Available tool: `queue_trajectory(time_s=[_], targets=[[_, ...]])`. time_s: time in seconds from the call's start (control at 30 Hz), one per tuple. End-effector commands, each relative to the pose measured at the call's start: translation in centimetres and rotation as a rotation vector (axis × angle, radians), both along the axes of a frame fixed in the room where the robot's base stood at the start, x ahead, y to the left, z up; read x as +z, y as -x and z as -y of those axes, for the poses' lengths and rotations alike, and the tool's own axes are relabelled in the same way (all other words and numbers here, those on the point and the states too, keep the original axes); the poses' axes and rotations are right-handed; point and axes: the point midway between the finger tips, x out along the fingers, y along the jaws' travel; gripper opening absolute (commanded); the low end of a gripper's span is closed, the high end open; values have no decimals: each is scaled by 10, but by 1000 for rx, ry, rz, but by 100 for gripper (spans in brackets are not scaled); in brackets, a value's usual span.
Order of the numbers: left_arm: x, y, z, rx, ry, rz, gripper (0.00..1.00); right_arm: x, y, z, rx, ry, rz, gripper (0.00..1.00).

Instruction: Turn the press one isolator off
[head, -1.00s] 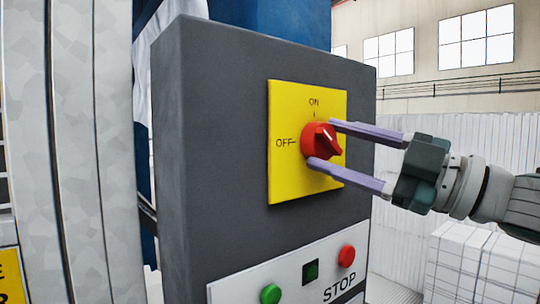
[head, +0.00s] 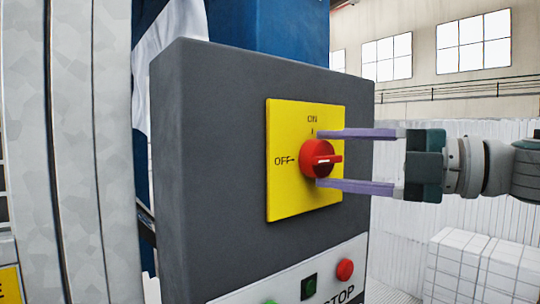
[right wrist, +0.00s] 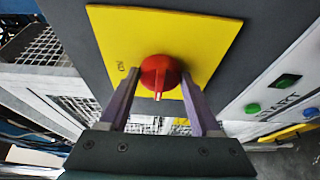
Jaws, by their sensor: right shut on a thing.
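The isolator is a red rotary knob (head: 316,160) on a yellow plate (head: 284,205), marked ON above and OFF at the left. The plate sits on the dark grey press cabinet (head: 215,170). The knob's ridge lies about level, in line with the OFF mark, with a pale line towards its right end. My right gripper (head: 319,158) comes in from the right, one finger above the knob and one below, shut on it. In the right wrist view the knob (right wrist: 160,73) sits between the fingertips. My left gripper is not in view.
Below the plate, a white panel carries a red button (head: 345,270), a dark square (head: 308,286) and a green button, partly cut off. A pale column (head: 75,150) stands at the left. White stacked blocks (head: 475,265) stand at the lower right.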

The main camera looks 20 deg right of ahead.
Motion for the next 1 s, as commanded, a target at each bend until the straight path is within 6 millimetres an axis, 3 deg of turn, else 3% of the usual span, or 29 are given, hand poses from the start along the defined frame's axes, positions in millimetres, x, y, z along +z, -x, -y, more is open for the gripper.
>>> queue_trajectory(time_s=[0.5,0.53,0.77,1.0], targets=[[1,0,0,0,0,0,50,0,0,0,1,16,8,9],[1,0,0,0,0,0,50,0,0,0,1,16,8,68],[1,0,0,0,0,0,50,0,0,0,0,16,7,94],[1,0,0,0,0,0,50,0,0,0,0,15,6,94]])
